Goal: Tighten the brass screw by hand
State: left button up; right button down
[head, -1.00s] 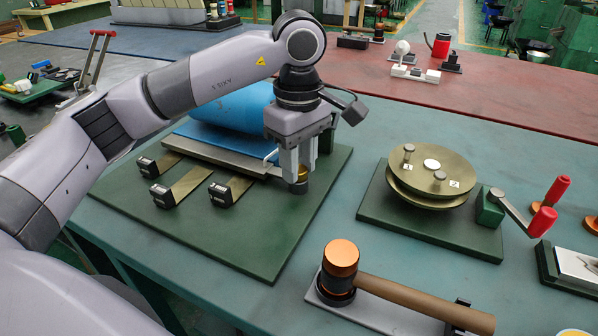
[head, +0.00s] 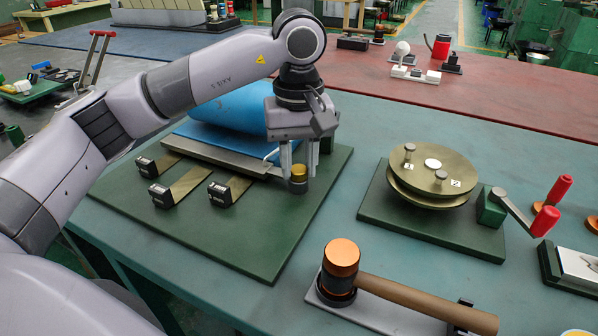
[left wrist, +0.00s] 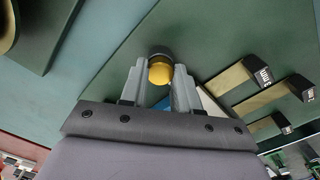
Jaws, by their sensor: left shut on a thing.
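The brass screw (head: 298,172) has a round golden head on a dark cylindrical post at the right edge of a green board. My left gripper (head: 299,163) points straight down over it, with its fingers on either side of the head. In the left wrist view the yellow screw head (left wrist: 160,70) sits between the two grey fingertips (left wrist: 160,80), and the gripper is shut on it. The fingers partly cover the head's sides. My right gripper is not in view.
The green board (head: 245,255) also bears a blue cylinder (head: 232,106) and several strips with black labelled ends. To the right stand a brass disc device (head: 432,172) with a red-handled crank (head: 543,221). A mallet (head: 410,300) lies in front. Bare table separates them.

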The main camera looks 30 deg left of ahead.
aim_at(299, 169)
pick_arm(q)
jog(key=shift+m, duration=0.4)
jog(key=shift+m, duration=2.5)
jog(key=o, duration=0.7)
jog(key=shift+c, duration=0.2)
jog(key=shift+r, duration=0.1)
jog(key=shift+r+p, duration=1)
jog(key=shift+r, duration=0.45)
